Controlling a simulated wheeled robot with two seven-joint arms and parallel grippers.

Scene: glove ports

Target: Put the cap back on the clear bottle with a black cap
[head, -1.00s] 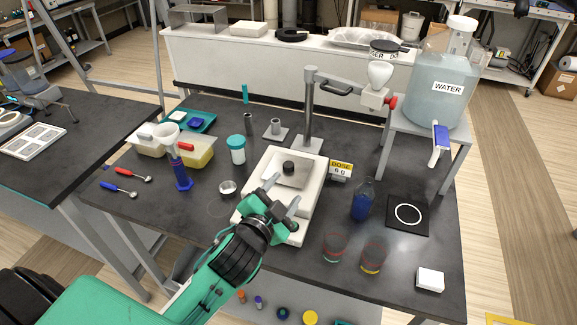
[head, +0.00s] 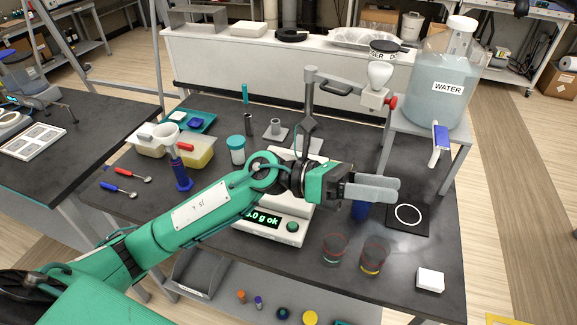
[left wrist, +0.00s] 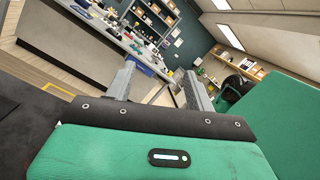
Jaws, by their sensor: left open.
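The bottle with blue liquid (head: 360,211) stands on the bench left of the black mat. My left gripper (head: 396,189) is in front of it in the head view and hides its upper part, so I cannot see whether a cap is on it. The gripper's fingers point right, apart and empty; the left wrist view also shows them apart with nothing between them (left wrist: 157,85). I cannot make out a loose black cap. The middle of the scale (head: 243,222), where a dark cylinder stood earlier, is hidden behind my left arm. My right gripper is not in view.
Two glass beakers (head: 334,249) (head: 374,256) and a white box (head: 430,280) stand at the front right. The black mat (head: 421,224) bears a white ring. A water tank (head: 440,88) stands on a stand (head: 424,130). A post with a clamp (head: 309,95) rises behind the scale.

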